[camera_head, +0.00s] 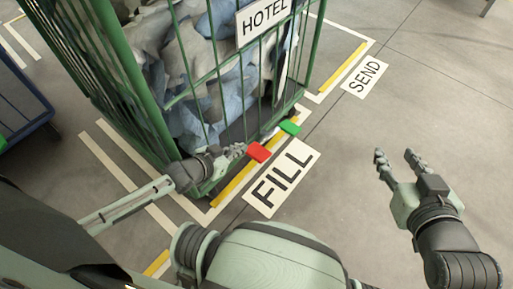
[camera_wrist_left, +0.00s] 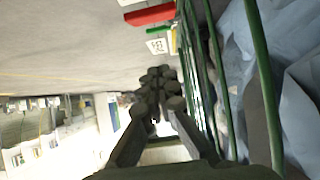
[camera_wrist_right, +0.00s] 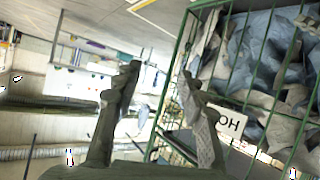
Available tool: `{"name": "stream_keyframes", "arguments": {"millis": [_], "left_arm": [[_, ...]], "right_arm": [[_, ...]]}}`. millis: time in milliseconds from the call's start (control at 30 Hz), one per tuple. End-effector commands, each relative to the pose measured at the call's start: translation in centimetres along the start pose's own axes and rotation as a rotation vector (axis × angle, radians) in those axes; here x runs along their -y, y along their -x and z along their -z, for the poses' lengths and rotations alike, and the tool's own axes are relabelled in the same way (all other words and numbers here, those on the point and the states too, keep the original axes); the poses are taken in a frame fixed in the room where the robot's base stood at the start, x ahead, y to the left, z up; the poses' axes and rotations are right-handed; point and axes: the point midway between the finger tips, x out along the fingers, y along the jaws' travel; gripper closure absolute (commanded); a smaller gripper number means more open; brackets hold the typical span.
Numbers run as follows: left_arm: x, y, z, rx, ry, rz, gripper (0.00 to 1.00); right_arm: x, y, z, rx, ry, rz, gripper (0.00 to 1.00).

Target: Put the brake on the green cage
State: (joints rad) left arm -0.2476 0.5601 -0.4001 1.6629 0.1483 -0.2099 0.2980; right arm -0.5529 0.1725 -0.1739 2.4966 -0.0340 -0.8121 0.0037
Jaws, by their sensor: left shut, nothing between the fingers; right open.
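The green cage (camera_head: 157,113) stands upright at the upper left of the head view, filled with grey and blue laundry (camera_head: 205,85). It bears a HOTEL sign (camera_head: 264,17). At its lower front edge are a red pedal (camera_head: 259,152) and a green pedal (camera_head: 290,128); the red pedal (camera_wrist_left: 150,16) also shows at the top of the left wrist view. My left gripper (camera_head: 236,152) is shut and empty, low at the cage's front, just left of the red pedal. Whether it touches the pedal I cannot tell. My right gripper (camera_head: 396,160) is open and empty, well right of the cage.
A FILL floor label (camera_head: 281,178) lies in front of the cage and a SEND label (camera_head: 365,76) lies farther right. White and yellow lines mark the floor. A dark blue cart (camera_head: 28,115) stands at the left edge. The floor on the right is clear.

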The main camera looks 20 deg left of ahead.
Motion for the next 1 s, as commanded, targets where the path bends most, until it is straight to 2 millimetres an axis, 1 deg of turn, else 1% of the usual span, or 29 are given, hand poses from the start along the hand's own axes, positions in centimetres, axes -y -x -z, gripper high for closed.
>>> {"name": "stream_keyframes", "arguments": {"millis": [167,267,467,667,900,933,1000], "left_arm": [[0.0,-0.6,0.0,0.0,0.0,0.001,1.0],[0.0,-1.6,-0.1,-0.001,0.0,0.001,1.0],[0.0,-4.4,-0.1,-0.001,0.0,0.001,1.0],[0.0,-7.3,-0.1,0.0,-0.001,0.001,1.0],[0.0,-10.4,-0.1,0.0,0.0,0.001,1.0],[0.0,-10.4,-0.8,0.004,0.001,0.002,1.0],[0.0,-10.5,-1.6,0.003,0.0,0.001,1.0]], "right_arm": [[0.3,-0.1,0.4,-0.026,-0.002,0.006,0.59],[0.9,-0.2,1.6,-0.084,-0.007,0.018,0.59],[2.6,0.2,5.3,-0.263,-0.026,0.055,0.59],[4.2,1.6,9.2,-0.459,-0.053,0.092,0.59],[5.6,4.4,13.3,-0.691,-0.094,0.132,0.59],[5.7,4.7,13.7,-0.718,-0.099,0.135,0.59],[5.9,5.6,14.6,-0.774,-0.11,0.143,0.59]]}}
